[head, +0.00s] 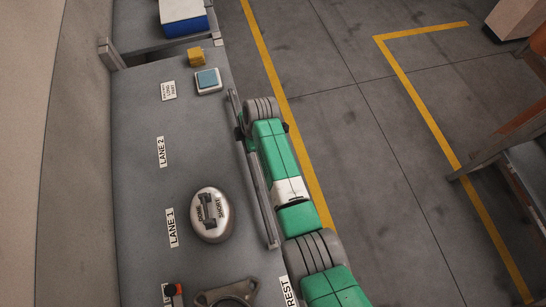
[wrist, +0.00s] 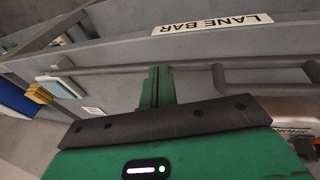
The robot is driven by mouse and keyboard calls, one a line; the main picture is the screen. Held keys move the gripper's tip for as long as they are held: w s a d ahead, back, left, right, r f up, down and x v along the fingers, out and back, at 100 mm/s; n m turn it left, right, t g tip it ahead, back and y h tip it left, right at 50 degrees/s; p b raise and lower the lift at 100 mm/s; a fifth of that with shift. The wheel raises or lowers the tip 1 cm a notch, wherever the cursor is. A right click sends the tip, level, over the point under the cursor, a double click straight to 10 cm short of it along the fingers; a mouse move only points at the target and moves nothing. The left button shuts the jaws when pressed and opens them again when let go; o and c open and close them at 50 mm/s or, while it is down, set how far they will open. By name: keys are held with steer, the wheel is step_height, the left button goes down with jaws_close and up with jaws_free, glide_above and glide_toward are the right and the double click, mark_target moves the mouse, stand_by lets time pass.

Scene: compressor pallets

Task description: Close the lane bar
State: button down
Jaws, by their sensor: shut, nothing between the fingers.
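The lane bar (head: 258,190) is a long thin grey bar running along the right edge of the grey table in the head view. In the wrist view a grey bar (wrist: 110,69) crosses the picture below a "LANE BAR" label (wrist: 212,25), with a bent grey rod (wrist: 222,85) to the right. My gripper (wrist: 158,85) is shut and empty, its green fingers overlapping the bar in that view; I cannot tell whether they touch it. In the head view my gripper (head: 241,127) is beside the upper part of the bar, partly hidden by my arm.
The table carries "LANE 1" (head: 171,228) and "LANE 2" (head: 161,152) labels, a round metal dial marked "DONE" and "SHORT" (head: 210,226), a blue-topped button (head: 207,80) and a yellow block (head: 196,57). A blue and white box (head: 183,18) stands beyond. Open floor lies to the right.

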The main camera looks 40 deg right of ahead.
steer(key=shift+s+f+b, duration=0.15)
steer(key=shift+f+b, duration=0.15)
steer(key=shift+f, duration=0.55)
step_height(320, 180, up, 15)
steer(key=d+p, duration=0.2)
steer(key=p, duration=0.3)
steer(key=shift+s+d+r, duration=0.15)
steer(key=shift+s+d, duration=0.05)
steer(key=shift+d, duration=0.15)
